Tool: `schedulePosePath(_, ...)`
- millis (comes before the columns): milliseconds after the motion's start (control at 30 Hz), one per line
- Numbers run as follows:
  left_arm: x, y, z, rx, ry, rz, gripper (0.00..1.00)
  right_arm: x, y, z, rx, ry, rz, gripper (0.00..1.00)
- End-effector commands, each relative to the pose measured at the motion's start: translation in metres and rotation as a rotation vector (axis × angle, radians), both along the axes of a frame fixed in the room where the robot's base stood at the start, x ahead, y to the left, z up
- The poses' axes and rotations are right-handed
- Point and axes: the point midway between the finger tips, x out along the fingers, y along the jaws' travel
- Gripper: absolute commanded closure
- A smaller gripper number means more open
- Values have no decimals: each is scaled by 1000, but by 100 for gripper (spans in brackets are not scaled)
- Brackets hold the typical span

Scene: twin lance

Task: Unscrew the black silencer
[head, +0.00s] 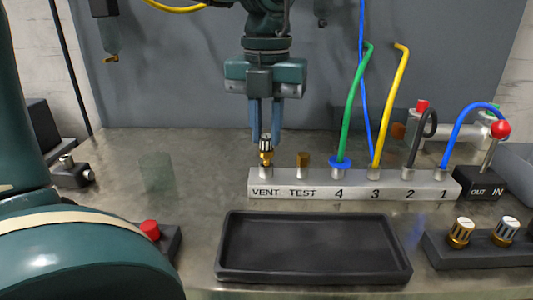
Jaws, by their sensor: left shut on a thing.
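The black silencer (266,154), with a dark-and-light ribbed top and a brass lower part, stands upright at the VENT port of the grey manifold block (350,187). My left gripper (265,137) comes down from above, its two blue-grey fingers on either side of the silencer's top, shut on it. The fingers partly hide its upper sides. Whether its thread is still engaged in the port cannot be told. My right gripper is not in view.
An empty black tray (313,276) lies in front of the manifold. A brass plug (302,160) sits at TEST. Green (351,105), yellow (388,105), black and blue hoses rise from ports 4 to 1. A dark holder (485,252) with two brass-based fittings is at front right.

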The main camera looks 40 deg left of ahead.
Motion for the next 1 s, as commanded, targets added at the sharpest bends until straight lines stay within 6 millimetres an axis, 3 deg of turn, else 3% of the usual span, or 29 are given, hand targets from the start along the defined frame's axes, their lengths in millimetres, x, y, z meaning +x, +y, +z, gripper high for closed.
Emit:
schedulePosePath(367,0,0,2,0,0,0,100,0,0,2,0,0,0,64)
schedulePosePath(1000,0,0,32,0,-1,0,100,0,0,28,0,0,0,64)
